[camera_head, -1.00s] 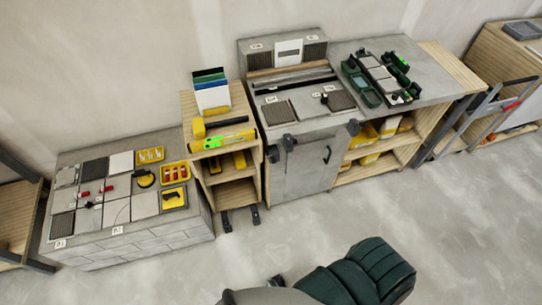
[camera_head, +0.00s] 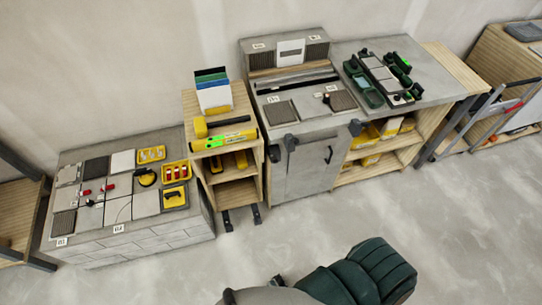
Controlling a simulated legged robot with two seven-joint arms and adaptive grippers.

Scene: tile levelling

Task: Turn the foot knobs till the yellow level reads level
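The yellow level (camera_head: 224,141) lies along the front of the top of a small wooden shelf unit (camera_head: 238,188), with a bright green spot near its middle. Its reading is too small to tell. Dark feet (camera_head: 227,221) stick out at the bottom front of this unit, on the floor. I cannot tell which of these are the foot knobs.
A low block table (camera_head: 150,239) at left bears tiles, red pieces and yellow trays. The grey cabinet (camera_head: 305,170) and a counter (camera_head: 425,75) with green-black tools stand right of the shelf unit. A wooden rack is at far right. The floor in front is mostly clear.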

